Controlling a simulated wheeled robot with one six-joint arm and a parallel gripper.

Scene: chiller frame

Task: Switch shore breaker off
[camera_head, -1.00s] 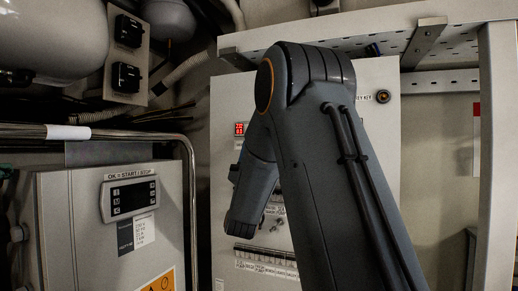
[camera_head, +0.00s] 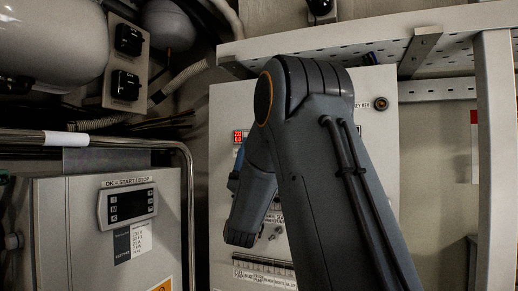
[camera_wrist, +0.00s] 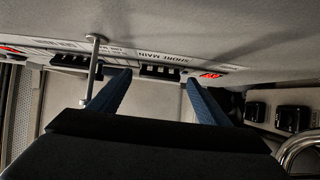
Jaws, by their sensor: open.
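In the wrist view, the shore main breaker (camera_wrist: 160,71) is a black block beside the label "SHORE MAIN", which appears upside down. Its switch position is too small to tell. My gripper (camera_wrist: 157,84) is open and empty, with its two blue fingers on either side of the breaker in the picture. Whether they touch the panel cannot be told. In the head view, my arm covers the middle of the pale panel (camera_head: 371,150), and the breaker cannot be made out there. Only a little blue of my gripper (camera_head: 233,181) shows past the arm.
A metal rod with a round head (camera_wrist: 92,70) stands out from the panel near the left finger. Another black breaker block (camera_wrist: 77,61) lies left of it. A chiller box with a display (camera_head: 128,204) and a bent metal rail (camera_head: 188,170) stand left of the panel.

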